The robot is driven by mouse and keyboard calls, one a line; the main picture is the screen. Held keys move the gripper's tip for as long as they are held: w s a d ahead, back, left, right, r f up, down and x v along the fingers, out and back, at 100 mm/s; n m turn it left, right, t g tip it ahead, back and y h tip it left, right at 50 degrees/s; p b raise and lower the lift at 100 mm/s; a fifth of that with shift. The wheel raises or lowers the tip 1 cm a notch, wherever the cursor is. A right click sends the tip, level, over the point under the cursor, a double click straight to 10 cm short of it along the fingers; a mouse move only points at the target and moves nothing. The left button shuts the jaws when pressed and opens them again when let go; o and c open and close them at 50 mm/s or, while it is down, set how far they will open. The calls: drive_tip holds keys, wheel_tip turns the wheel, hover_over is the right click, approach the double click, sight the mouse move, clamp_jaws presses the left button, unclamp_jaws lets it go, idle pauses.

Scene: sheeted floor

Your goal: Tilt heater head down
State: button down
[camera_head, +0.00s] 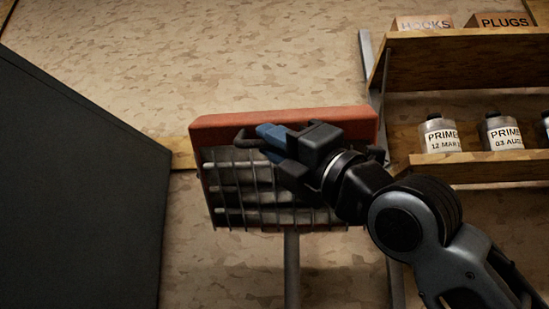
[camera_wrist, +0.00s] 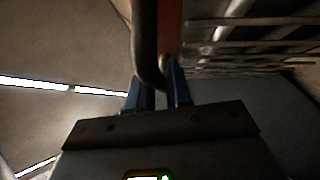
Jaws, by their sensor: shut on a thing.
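The heater head (camera_head: 285,116) has a red-orange housing and a wire grille (camera_head: 232,195) over its front. It sits on a grey upright post (camera_head: 291,270). A dark handle (camera_head: 240,139) stands out at the front of the head. My gripper (camera_head: 262,136) reaches in from the right with its blue fingers at the handle. In the wrist view the dark handle (camera_wrist: 147,45) runs down between the two blue fingers (camera_wrist: 158,88), and the gripper is shut on it. The grille (camera_wrist: 240,30) is at the right there. My gripper and arm hide part of the grille and housing.
A large dark panel (camera_head: 75,190) fills the left side. Wooden shelves (camera_head: 470,168) at the right hold several labelled jars (camera_head: 438,135) and bins marked HOOKS (camera_head: 425,23) and PLUGS (camera_head: 503,20). Bare wall lies above the heater.

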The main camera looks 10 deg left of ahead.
drive_tip(key=shift+f+b, duration=1.05)
drive_tip(key=shift+f, duration=0.25)
drive_tip(key=shift+w, duration=0.1)
drive_tip(key=c, duration=1.1)
unclamp_jaws()
drive_tip(key=shift+c, duration=0.2)
drive_tip(key=v, duration=0.8)
drive_tip(key=shift+r, duration=0.1)
